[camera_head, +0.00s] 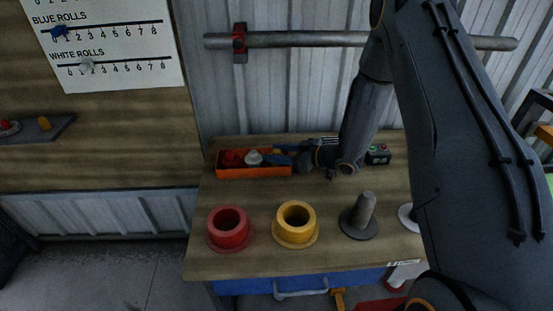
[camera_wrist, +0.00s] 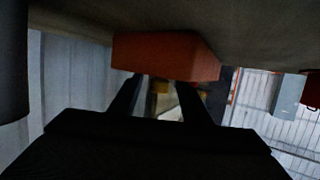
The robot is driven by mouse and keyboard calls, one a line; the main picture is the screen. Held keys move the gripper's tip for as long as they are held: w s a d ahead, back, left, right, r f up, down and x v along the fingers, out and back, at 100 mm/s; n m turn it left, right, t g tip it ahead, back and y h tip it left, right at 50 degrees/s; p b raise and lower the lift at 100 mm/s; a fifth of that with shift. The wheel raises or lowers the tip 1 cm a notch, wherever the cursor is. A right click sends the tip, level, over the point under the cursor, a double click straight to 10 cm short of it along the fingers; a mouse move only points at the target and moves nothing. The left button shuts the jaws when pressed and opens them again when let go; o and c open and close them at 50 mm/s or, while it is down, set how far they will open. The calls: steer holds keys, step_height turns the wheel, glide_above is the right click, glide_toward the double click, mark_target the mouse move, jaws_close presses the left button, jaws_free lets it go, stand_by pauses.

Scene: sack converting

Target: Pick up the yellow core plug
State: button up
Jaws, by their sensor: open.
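The yellow core plug (camera_head: 296,224) stands upright on the wooden bench top, a flanged ring with an open hollow centre. It is between a red core plug (camera_head: 229,228) and a grey flanged post (camera_head: 361,217). My gripper (camera_head: 281,159) is behind the yellow plug, low beside the orange bin, and apart from the plug. In the wrist view my gripper (camera_wrist: 160,82) has its two dark fingers spread, with the orange bin (camera_wrist: 165,56) just past the tips. I cannot make out the yellow plug for certain in the wrist view.
The orange bin (camera_head: 253,170) holds red and white items at the bench's back left. A small dark box (camera_head: 378,154) with a green top is at the back right. A metal rail (camera_head: 290,40) crosses the wall. Bare bench top (camera_head: 260,262) lies along the front.

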jaws_close()
